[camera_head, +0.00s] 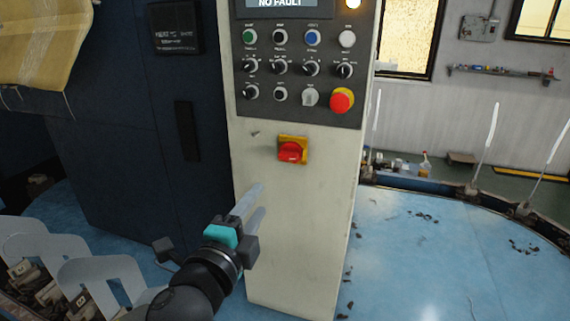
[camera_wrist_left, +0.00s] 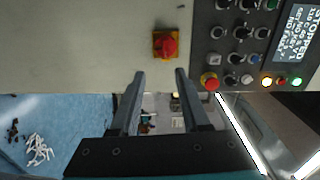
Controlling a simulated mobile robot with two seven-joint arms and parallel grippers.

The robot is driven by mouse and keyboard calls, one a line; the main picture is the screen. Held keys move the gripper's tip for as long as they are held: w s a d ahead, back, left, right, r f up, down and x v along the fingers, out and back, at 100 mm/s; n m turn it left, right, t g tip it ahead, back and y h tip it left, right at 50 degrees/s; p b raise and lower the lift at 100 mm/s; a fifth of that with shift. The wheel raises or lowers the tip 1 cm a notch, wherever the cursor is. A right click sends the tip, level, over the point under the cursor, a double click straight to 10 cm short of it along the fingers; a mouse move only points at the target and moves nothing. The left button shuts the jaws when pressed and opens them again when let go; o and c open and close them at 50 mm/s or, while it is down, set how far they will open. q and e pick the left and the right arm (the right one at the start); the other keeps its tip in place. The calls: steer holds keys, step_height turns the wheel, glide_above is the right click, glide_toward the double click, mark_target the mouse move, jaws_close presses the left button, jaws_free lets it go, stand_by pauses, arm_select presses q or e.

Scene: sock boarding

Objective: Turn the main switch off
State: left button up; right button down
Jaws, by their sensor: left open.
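The main switch (camera_head: 292,150) is a red rotary knob on a yellow plate, low on the cream front of the control cabinet (camera_head: 300,215). It also shows in the left wrist view (camera_wrist_left: 166,44), ahead of the fingertips and roughly between their lines. My left gripper (camera_head: 256,204) is below and to the left of the switch in the head view, apart from it. Its two fingers (camera_wrist_left: 160,75) are open with nothing between them. My right gripper is not in either view.
Above the switch is a dark panel (camera_head: 297,100) with several knobs and buttons and a red emergency stop (camera_head: 341,100) on yellow. Its display (camera_head: 290,3) reads "NO FAULT". Flat grey sock forms (camera_head: 100,278) stand at lower left. The blue surface (camera_head: 430,250) at right is mostly clear.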

arm_select(q)
steer(key=m, duration=0.1)
glide_toward(287, 158)
steer(key=x, duration=0.8)
steer(key=shift+w+d+p, duration=0.1)
steer(key=shift+w+p, duration=0.1)
steer(key=shift+p, duration=0.15)
steer(key=shift+c, duration=0.3)
jaws_close()
